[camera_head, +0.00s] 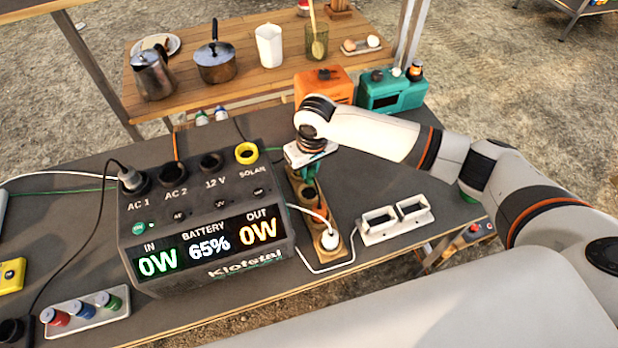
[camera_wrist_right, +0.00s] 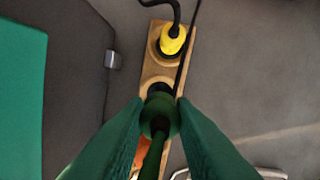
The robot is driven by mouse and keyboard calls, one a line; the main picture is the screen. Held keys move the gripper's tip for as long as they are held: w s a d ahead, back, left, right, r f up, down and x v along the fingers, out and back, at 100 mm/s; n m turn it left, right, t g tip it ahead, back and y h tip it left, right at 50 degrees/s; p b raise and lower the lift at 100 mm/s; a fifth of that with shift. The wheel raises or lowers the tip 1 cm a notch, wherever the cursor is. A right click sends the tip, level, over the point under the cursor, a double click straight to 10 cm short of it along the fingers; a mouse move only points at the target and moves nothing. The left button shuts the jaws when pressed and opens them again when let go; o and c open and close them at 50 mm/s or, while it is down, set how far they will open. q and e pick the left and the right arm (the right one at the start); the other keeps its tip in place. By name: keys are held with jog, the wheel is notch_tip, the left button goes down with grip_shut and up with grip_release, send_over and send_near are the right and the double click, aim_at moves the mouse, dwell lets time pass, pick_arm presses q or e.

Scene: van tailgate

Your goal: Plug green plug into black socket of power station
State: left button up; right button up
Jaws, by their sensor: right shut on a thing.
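The power station (camera_head: 205,215) stands on the dark table at left centre. Its top row has sockets labelled AC 1, AC 2, 12 V and SOLAR; the 12 V socket (camera_head: 210,160) is black and the SOLAR one has a yellow ring (camera_head: 246,152). My right gripper (camera_head: 309,172) is right of the station, above a wooden strip (camera_head: 330,262). In the wrist view its green fingers (camera_wrist_right: 160,108) are shut on the green plug (camera_wrist_right: 158,118), over a hole of the strip. I cannot tell whether the plug still sits in the hole. My left gripper is not in view.
A yellow plug (camera_wrist_right: 172,42) sits at one end of the strip and a white plug (camera_head: 330,240) at the other. A white frame (camera_head: 395,219) lies right of it. Orange (camera_head: 323,85) and teal (camera_head: 391,92) boxes stand behind. Cables cross the table.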

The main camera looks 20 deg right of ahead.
notch_tip(320, 180, up, 5)
jog(key=shift+r+p, duration=0.1)
jog(key=shift+p, duration=0.55)
notch_tip(320, 180, up, 14)
jog(key=p, duration=1.7)
jog(key=w+a+b, duration=0.1)
jog(key=a, duration=0.9)
jog(key=w+a+b, duration=0.1)
jog(key=w+a, duration=0.1)
jog(key=a, duration=0.9)
jog(key=shift+w, duration=0.3)
jog(key=shift+a+f+b, duration=0.1)
jog(key=shift+f+b, duration=0.8)
jog(key=shift+f, duration=1.35)
